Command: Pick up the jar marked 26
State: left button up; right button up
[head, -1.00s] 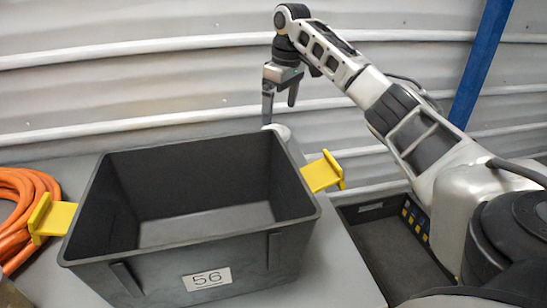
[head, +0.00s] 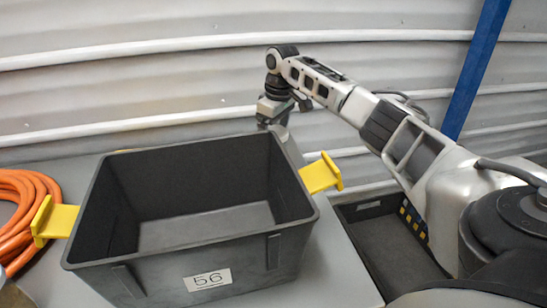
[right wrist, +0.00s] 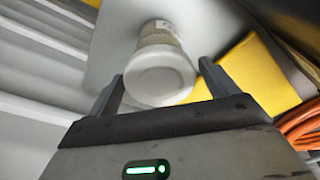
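A pale jar (right wrist: 160,72) with a round whitish lid shows in the right wrist view, with part of a label on its side. The number on it is too blurred to read. My right gripper (right wrist: 163,88) is open, with one finger on each side of the lid; I cannot tell whether they touch it. In the head view my right gripper (head: 272,115) is low behind the back right corner of the bin, its fingertips and most of the jar hidden. My left gripper is not in view.
A dark bin (head: 205,252) marked 56, with yellow side handles (head: 320,174), stands on the grey table (head: 335,262). An orange hose (head: 22,215) lies at the left. A dark tray (head: 385,250) is at the right. A corrugated wall (head: 150,75) rises behind.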

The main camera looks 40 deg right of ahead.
jog(key=shift+r, duration=0.1)
jog(key=c, duration=1.4)
jog(key=shift+r, duration=0.1)
